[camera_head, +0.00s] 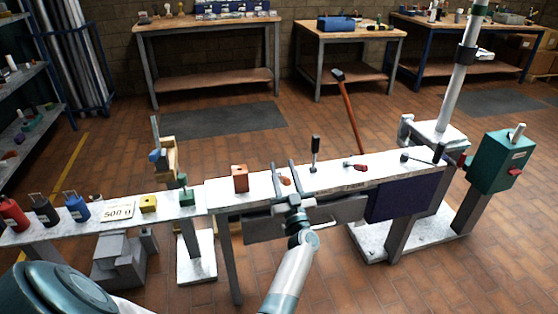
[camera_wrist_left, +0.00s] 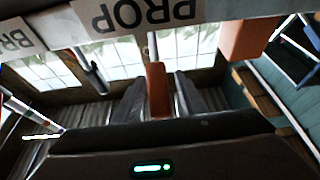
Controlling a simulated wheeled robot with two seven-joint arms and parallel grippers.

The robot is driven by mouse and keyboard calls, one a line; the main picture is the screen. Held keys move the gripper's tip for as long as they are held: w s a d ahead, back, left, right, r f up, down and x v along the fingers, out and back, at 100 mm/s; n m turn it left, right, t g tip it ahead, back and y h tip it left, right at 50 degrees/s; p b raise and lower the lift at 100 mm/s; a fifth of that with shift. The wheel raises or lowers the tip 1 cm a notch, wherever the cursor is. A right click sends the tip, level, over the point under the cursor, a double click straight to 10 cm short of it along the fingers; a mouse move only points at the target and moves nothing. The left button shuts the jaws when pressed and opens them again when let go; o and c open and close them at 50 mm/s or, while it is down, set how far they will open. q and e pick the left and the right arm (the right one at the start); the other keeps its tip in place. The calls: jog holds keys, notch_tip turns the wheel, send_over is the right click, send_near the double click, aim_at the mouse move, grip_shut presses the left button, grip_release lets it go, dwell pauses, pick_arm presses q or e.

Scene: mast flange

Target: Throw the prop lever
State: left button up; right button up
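The prop lever is an orange-red handle (camera_wrist_left: 158,90) with a thin pale rod, below the upside-down PROP label (camera_wrist_left: 140,14) in the left wrist view. In the head view a small bit of the lever (camera_head: 285,181) shows between my left gripper's fingers at the bench panel. My left gripper (camera_head: 287,168) is open, one finger on each side of the lever. In the left wrist view the fingers (camera_wrist_left: 160,98) stand close beside the handle, with narrow gaps; contact is not visible. My right gripper is out of view.
An orange-brown block (camera_head: 240,178) stands left of the gripper. A black upright lever (camera_head: 315,152) and a red-handled lever (camera_head: 355,166) stand to the right. A long-handled hammer (camera_head: 347,108) rises behind the bench. A green box (camera_head: 500,160) stands far right.

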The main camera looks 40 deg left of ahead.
pick_arm(q)
jog(key=shift+w+a+r, duration=0.3)
jog(key=shift+w+a, duration=0.1)
grip_shut()
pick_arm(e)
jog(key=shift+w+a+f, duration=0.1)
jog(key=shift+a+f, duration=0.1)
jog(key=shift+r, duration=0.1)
